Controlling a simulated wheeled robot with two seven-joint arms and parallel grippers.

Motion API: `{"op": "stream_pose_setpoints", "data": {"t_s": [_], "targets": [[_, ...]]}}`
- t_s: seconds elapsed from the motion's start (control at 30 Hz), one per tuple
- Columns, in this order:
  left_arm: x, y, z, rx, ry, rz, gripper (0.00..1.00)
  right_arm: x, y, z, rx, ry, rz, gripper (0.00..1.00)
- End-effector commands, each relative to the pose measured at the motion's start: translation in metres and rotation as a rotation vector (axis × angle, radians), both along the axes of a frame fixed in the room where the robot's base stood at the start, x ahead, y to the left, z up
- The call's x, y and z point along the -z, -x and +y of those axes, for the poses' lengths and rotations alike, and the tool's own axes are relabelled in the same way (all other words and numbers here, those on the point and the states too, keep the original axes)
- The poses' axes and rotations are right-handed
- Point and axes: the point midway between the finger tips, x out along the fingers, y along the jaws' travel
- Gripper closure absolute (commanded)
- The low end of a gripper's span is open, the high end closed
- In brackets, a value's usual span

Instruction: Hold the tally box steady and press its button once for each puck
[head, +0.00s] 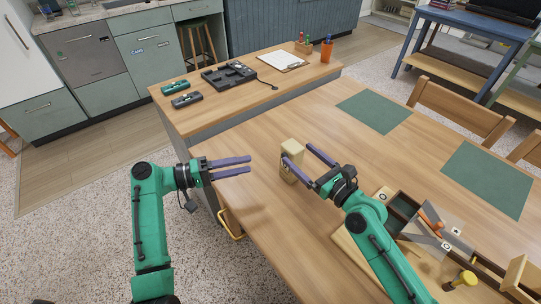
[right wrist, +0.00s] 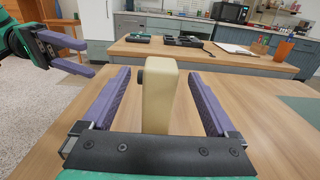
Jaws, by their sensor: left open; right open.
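The tally box looks to be the upright beige block (head: 292,148) on the wooden table, with a dark round button on its left side. In the right wrist view the box (right wrist: 161,100) stands between the fingers, with the button (right wrist: 140,77) on its left face. My right gripper (head: 297,152) is open around the box, with gaps visible on both sides. My left gripper (head: 250,164) is open and empty, left of the box near the table's left edge; it also shows in the right wrist view (right wrist: 90,58). I cannot make out any pucks for certain.
A wooden tray (head: 404,198) with compartments and tools sits beside my right arm. A yellow knobbed piece (head: 463,280) is near the front right. Green mats (head: 374,112) lie farther back. A side counter (head: 215,115) holds dark devices (head: 229,75) and a clipboard (head: 283,61).

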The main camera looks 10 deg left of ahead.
Motion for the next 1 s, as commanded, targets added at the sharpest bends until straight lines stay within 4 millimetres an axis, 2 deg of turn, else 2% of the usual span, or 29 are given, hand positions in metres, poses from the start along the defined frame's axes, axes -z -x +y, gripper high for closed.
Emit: {"op": "stream_pose_setpoints", "data": {"t_s": [0.1,0.3,0.5,0.6,0.73,0.97,1.0], "targets": [[0.0,0.0,0.0,-0.001,0.0,0.001,0.5,0.026,-0.001,-0.002,0.003,0.006,0.004,0.07],[0.0,-0.001,0.0,-0.002,-0.001,0.002,0.5,0.046,-0.001,-0.002,0.004,0.002,0.002,0.07],[0.0,-0.001,0.0,-0.002,-0.001,0.002,0.5,0.045,-0.035,0.032,0.003,0.0,-0.003,0.07],[0.0,-0.001,0.0,-0.002,-0.001,0.002,0.5,0.046,-0.047,0.043,0.004,0.001,-0.001,0.07],[0.0,-0.001,0.0,-0.002,-0.001,0.002,0.5,0.046,-0.054,0.051,0.002,0.001,0.0,0.07],[0.0,-0.001,0.0,-0.002,-0.001,0.002,0.5,0.046,-0.054,0.052,0.002,0.002,0.001,0.07],[0.0,-0.001,0.0,-0.002,-0.001,0.002,0.5,0.046,-0.054,0.052,0.002,0.002,0.001,0.23]]}}
